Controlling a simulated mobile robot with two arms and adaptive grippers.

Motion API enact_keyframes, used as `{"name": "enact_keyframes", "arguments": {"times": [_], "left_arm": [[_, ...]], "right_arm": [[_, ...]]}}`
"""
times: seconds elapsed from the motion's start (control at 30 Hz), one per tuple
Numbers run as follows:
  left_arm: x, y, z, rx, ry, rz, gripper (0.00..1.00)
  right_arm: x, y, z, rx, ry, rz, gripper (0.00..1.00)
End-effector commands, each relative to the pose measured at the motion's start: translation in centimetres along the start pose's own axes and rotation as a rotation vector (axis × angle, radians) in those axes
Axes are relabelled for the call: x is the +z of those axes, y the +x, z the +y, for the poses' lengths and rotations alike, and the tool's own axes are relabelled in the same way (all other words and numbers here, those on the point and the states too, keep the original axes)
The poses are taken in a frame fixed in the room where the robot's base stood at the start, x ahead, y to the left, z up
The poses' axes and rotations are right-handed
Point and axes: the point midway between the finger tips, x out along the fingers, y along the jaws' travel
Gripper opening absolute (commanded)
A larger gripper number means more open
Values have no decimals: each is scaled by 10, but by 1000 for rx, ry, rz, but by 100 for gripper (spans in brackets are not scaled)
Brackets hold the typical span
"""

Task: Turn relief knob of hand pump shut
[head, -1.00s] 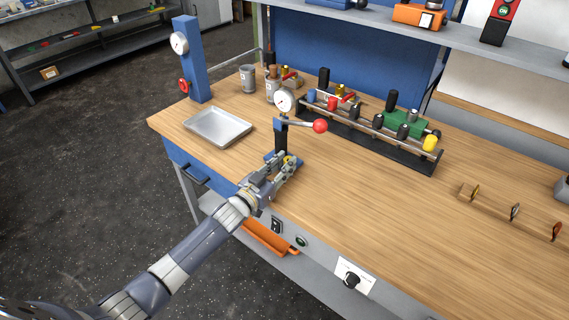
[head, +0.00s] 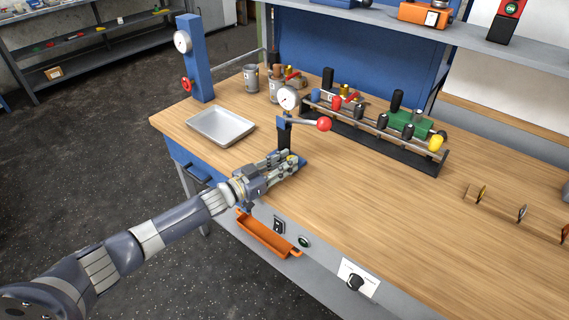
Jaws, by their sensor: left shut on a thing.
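The hand pump (head: 284,136) stands on the bench, with a round white gauge on top and a lever that ends in a red ball (head: 324,124). The relief knob (head: 292,160) shows as a small yellowish spot between the fingertips, low at the pump's front. My left gripper (head: 290,161) reaches in from the left and is shut on the knob. The fingers cover most of the knob. My right gripper is out of view.
A metal tray (head: 221,126) lies left of the pump. A rack with coloured handles (head: 384,128) stands behind and right. A blue post with a gauge and red handwheel (head: 195,60) stands at the back left. An orange bin (head: 266,238) hangs below the bench's front edge.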

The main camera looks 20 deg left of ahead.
Motion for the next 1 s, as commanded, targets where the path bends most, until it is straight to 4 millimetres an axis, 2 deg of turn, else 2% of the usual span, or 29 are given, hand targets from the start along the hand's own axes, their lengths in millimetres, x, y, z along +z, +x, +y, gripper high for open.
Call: {"name": "enact_keyframes", "arguments": {"times": [0.07,0.1,0.2,0.63,1.0], "left_arm": [[-1,0,0,0,0,1,0],[-1,0,0,0,0,2,26],[-1,0,0,-1,0,2,44],[0,-5,-1,-2,1,0,44],[1,-55,1,1,0,-2,44]], "right_arm": [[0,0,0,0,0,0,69],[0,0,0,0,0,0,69],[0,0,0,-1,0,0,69],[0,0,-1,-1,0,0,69],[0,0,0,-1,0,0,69]]}}
